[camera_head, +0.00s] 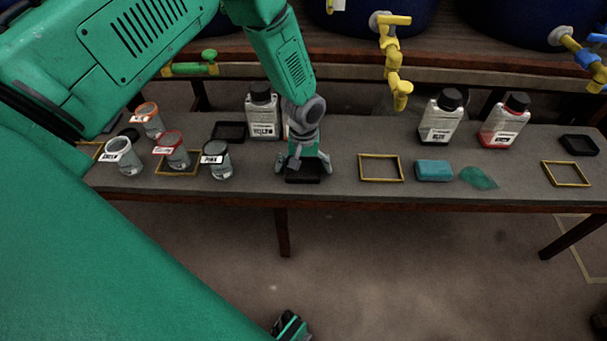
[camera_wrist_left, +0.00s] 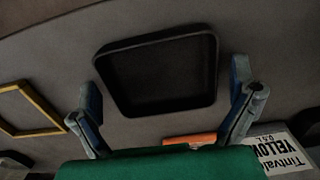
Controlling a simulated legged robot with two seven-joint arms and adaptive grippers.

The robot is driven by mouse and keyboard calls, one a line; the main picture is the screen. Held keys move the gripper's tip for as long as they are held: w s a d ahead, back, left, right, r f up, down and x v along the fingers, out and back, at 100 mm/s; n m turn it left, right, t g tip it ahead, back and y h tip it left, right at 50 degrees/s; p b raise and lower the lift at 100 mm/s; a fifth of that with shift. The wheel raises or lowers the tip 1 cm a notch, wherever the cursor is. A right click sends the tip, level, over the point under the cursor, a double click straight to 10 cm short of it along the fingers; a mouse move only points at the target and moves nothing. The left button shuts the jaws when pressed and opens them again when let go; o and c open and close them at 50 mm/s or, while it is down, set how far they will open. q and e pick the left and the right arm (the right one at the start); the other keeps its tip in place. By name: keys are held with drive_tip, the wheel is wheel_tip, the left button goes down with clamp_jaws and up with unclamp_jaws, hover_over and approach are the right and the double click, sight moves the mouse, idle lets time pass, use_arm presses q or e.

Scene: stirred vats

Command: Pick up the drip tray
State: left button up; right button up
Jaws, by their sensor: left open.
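A black, shallow, square drip tray (camera_head: 303,178) lies on the grey bench near its front edge. In the left wrist view the drip tray (camera_wrist_left: 160,75) shows whole, with a raised rim and an empty dark inside. My left gripper (camera_head: 303,164) points down over this tray, its fingers spread to either side of it. In the left wrist view the open fingers of the left gripper (camera_wrist_left: 165,80) stand left and right of the tray, with nothing held. I cannot tell whether they touch the rim. My right gripper is not recognisable in view.
A white bottle (camera_head: 263,113) stands close behind my left gripper. Labelled cups (camera_head: 217,160) stand to the left. A yellow frame (camera_head: 380,168), a teal sponge (camera_head: 434,171) and two bottles (camera_head: 440,118) are to the right. Other black trays lie at back left (camera_head: 229,131) and far right (camera_head: 579,145).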

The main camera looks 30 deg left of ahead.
use_arm(q)
drive_tip(key=shift+d+r, duration=0.1)
drive_tip(key=shift+r, duration=0.05)
drive_tip(key=shift+c, duration=0.5)
drive_tip(key=c, duration=1)
drive_tip(key=shift+o, duration=0.2)
